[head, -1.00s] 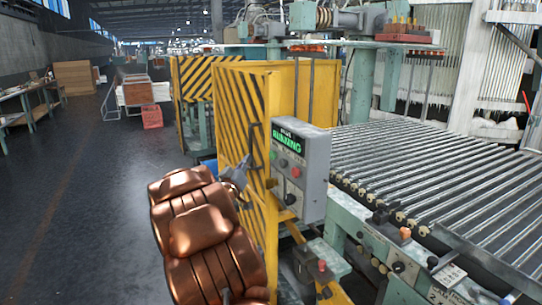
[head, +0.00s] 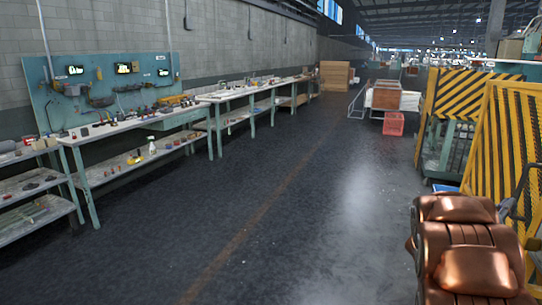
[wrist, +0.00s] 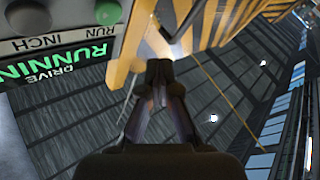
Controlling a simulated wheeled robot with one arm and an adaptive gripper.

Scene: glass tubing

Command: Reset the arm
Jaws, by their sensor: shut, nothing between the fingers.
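My gripper (wrist: 161,72) shows in the wrist view with its two dark fingers drawn together at the tips. Nothing is held between them. A grey control box (wrist: 82,48) shows at the upper left of that view, turned upside down, with a green "DRIVE RUNNING" display and RUN and INCH labels. The fingertips are beside the box and in front of a yellow guard panel (wrist: 211,22); I cannot tell the gap. In the head view, my copper-coloured arm fills the lower right corner, close to the yellow-and-black striped guard (head: 503,145).
A long workbench (head: 140,125) with tools and a teal pegboard (head: 105,85) runs along the left wall. The dark floor (head: 235,215) between bench and guards is open. A red crate (head: 393,124) and a cart stand farther back.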

